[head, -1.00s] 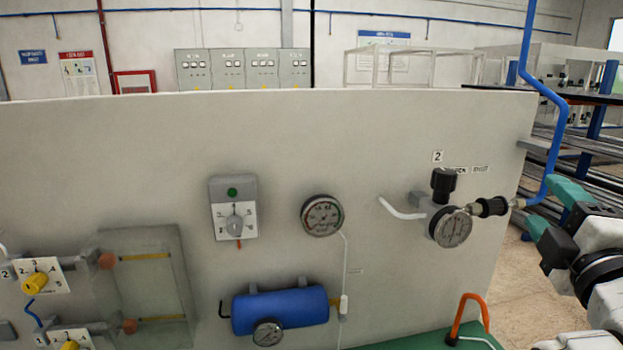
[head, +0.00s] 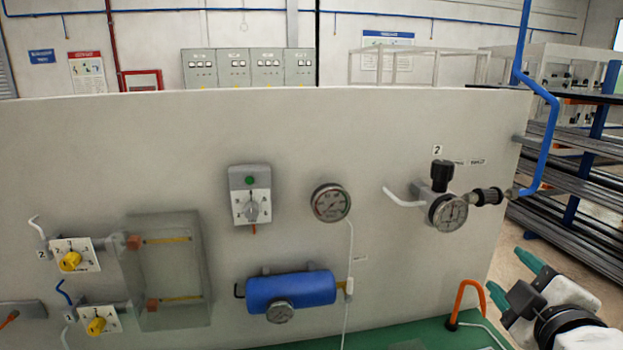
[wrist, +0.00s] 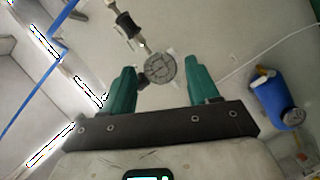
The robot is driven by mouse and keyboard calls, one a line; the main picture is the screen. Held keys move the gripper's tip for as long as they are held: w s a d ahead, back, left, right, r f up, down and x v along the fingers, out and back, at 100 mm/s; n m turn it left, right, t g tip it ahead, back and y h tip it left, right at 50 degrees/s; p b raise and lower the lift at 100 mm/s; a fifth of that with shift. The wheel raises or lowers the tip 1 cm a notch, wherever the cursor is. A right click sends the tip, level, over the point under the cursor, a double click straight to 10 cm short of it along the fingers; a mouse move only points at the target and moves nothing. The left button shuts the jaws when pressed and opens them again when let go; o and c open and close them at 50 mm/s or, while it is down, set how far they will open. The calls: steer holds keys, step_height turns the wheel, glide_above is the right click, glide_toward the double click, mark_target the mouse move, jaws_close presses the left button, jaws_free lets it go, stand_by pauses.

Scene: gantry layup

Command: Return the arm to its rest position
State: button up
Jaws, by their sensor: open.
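My gripper (head: 513,279) is at the lower right in the head view, to the right of the panel's right edge. Its two green fingers are apart with nothing between them. In the wrist view my gripper (wrist: 163,88) is also open, with the round gauge (wrist: 160,68) of the regulator visible beyond the gap and apart from the fingers. In the head view the regulator with black knob (head: 442,176) and its gauge (head: 447,213) sit on the panel, up and left of my gripper.
The upright panel (head: 120,150) carries a blue tank (head: 290,292), a gauge (head: 330,202), a switch box (head: 250,195) and yellow-knobbed valves (head: 70,261). An orange hose (head: 466,300) rises from the green surface (head: 410,335) near my gripper. A blue pipe (head: 548,140) and racks (head: 570,205) stand at right.

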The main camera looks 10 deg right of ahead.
steer(key=s+a+f+m+g+y, duration=0.1)
steer(key=s+a+f+m+g, duration=0.15)
steer(key=f, duration=0.55)
steer(key=s+a+f+m+g+y, duration=0.2)
steer(key=s+a+f, duration=0.1)
steer(key=f, duration=0.5)
steer(key=s+a+f+m+g+y, duration=0.1)
steer(key=s+a+f+m+g, duration=0.15)
steer(key=f, duration=0.55)
steer(key=s+f+m+g+b, duration=0.1)
steer(key=s+f+g+b, duration=0.2)
steer(key=s+f, duration=0.6)
steer(key=s+f+m+g+b, duration=0.1)
steer(key=s+f+g+b, duration=0.3)
steer(key=s+f+b, duration=0.3)
steer(key=s+f, duration=0.3)
steer(key=f, duration=0.4)
steer(key=shift+f+g+y, duration=0.3)
steer(key=shift+f, duration=0.05)
